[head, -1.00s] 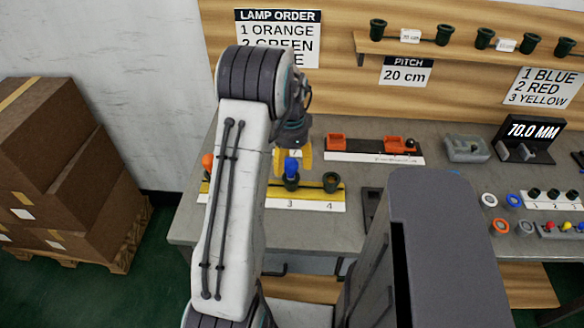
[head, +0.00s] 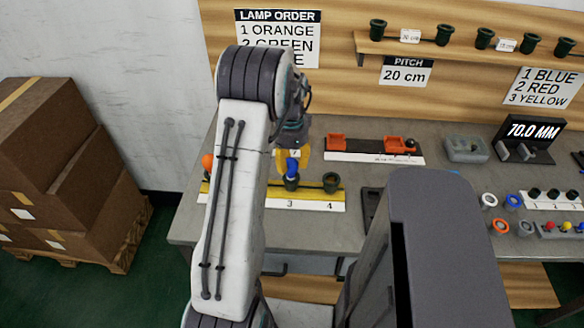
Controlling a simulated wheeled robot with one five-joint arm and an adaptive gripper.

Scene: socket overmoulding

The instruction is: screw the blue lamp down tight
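The blue lamp (head: 292,166) stands upright in a dark green socket (head: 291,183) on the yellow and white numbered strip, near the number 3. My gripper (head: 292,158) points down at the lamp, with its yellow fingers close around the lamp's top. I cannot tell whether the fingers touch the lamp or stand a little apart from it. My arm hides part of the strip to the left. How deep the lamp sits in its socket is too small to tell.
An empty dark socket (head: 331,183) stands right of the lamp, near number 4. An orange lamp (head: 207,162) shows left of my arm. A tray with orange parts (head: 337,142) lies behind. The bench (head: 310,230) in front of the strip is clear.

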